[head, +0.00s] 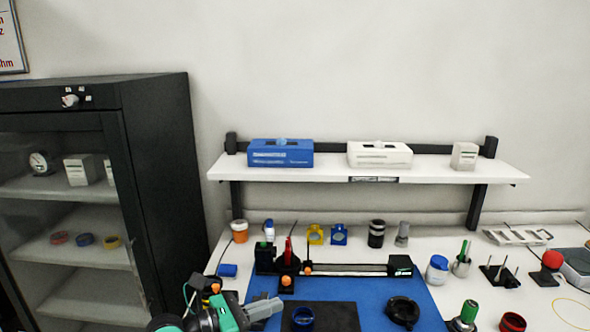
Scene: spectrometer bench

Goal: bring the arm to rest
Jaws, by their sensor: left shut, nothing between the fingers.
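My left arm comes in at the bottom left, black with teal parts. Its grey left gripper (268,306) is shut with nothing held, low over the left part of the blue mat (376,289). It is left of a dark blue ring-shaped part (303,318) on a black plate (338,317). My right gripper does not show.
A black rail fixture (345,270) spans the mat behind the gripper. Jars and small holders line the bench's back. A shelf (330,172) carries blue and white boxes. A dark cabinet (160,170) stands left. A black round part (402,311) lies right on the mat.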

